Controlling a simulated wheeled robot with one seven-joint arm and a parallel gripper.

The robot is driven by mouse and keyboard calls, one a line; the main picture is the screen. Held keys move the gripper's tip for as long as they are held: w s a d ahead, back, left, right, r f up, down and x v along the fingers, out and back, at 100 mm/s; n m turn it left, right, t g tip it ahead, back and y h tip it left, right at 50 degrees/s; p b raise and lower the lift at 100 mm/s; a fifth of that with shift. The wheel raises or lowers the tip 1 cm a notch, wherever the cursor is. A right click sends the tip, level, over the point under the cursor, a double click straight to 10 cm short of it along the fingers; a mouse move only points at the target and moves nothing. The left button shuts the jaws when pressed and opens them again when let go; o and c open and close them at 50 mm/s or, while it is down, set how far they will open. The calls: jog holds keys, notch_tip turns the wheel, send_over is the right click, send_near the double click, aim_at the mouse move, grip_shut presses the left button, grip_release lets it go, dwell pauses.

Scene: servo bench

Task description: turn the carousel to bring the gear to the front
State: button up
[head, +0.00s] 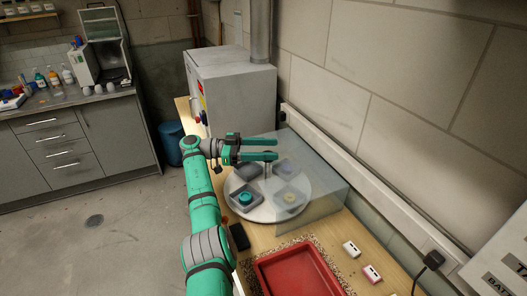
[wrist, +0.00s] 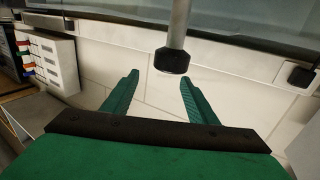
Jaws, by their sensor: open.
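The carousel (head: 267,211) is a pale round disc on the bench with several grey square trays. The front-left tray holds a teal round piece (head: 246,198); the front-right tray holds a small yellowish piece (head: 288,197). A pale lavender piece (head: 285,167) shows at the back right. I cannot tell which is the gear. My gripper (head: 276,149) is open and empty, above the back of the disc, near the top of its centre post (head: 267,171). In the wrist view my gripper (wrist: 159,90) shows its fingers spread, with a dark-ended post (wrist: 173,60) between and beyond them.
A clear cover (head: 318,178) encloses the right part of the carousel. A grey cabinet (head: 236,93) stands behind. A red tray (head: 298,270) and two small white-topped blocks (head: 351,249) lie in front. A dark block (head: 239,238) sits near the bench's left edge.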

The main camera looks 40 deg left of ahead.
jog(key=shift+s+d+r, duration=0.35)
jog(key=shift+s+r, duration=0.1)
jog(key=shift+r, duration=0.15)
jog(key=s+d+r, duration=0.7)
jog(key=s, duration=0.2)
jog(key=shift+s+d+r, duration=0.25)
jog(key=shift+r, duration=0.1)
